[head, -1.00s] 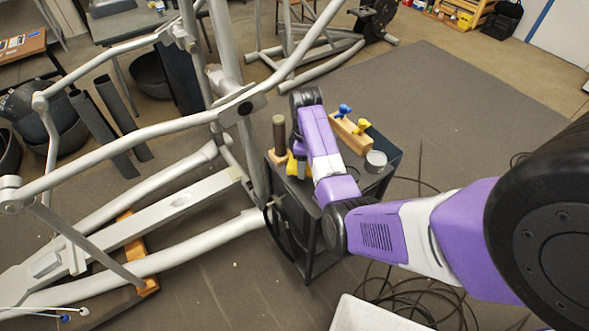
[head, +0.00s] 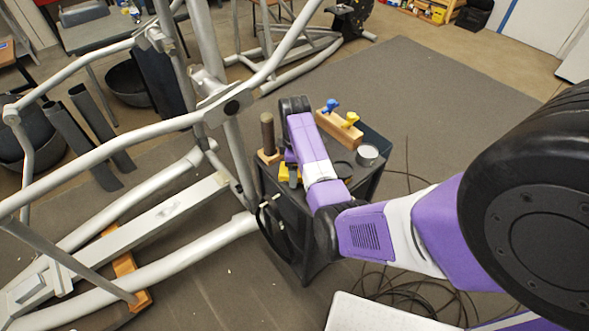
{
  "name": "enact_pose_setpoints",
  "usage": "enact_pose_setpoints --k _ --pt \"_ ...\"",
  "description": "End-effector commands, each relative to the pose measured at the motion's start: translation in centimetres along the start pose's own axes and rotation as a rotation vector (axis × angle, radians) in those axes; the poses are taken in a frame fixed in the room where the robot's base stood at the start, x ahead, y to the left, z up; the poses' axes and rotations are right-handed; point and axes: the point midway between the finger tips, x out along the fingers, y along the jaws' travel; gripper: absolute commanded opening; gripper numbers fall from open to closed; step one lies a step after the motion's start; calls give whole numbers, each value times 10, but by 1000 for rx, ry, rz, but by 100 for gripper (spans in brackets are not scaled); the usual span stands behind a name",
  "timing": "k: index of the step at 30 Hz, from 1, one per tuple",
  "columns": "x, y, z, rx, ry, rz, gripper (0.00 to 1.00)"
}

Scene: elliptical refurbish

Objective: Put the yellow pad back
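A yellow thing (head: 284,172), likely the yellow pad, shows in part on top of the black stand (head: 283,204), at its left side. My arm covers the rest of it. My gripper (head: 290,160) is at the stand top, right beside the yellow thing, mostly hidden behind my purple and white wrist. I cannot see its fingertips clearly, nor whether it touches or holds the yellow thing.
The stand also bears a brown cylinder on a wooden base (head: 268,136), a wooden block with blue and yellow knobs (head: 338,130) and a grey round tin (head: 367,155). The grey elliptical frame (head: 120,225) fills the left. Cables (head: 400,292) lie on the floor.

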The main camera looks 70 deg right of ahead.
Motion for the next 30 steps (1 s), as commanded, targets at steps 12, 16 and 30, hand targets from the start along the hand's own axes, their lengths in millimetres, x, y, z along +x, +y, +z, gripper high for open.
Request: enact_pose_setpoints --k 12,16,30 --pt "-21 2 -1 0 2 5 79" --pt "-48 2 -1 0 2 6 79" --pt "-120 0 0 0 -1 0 79"
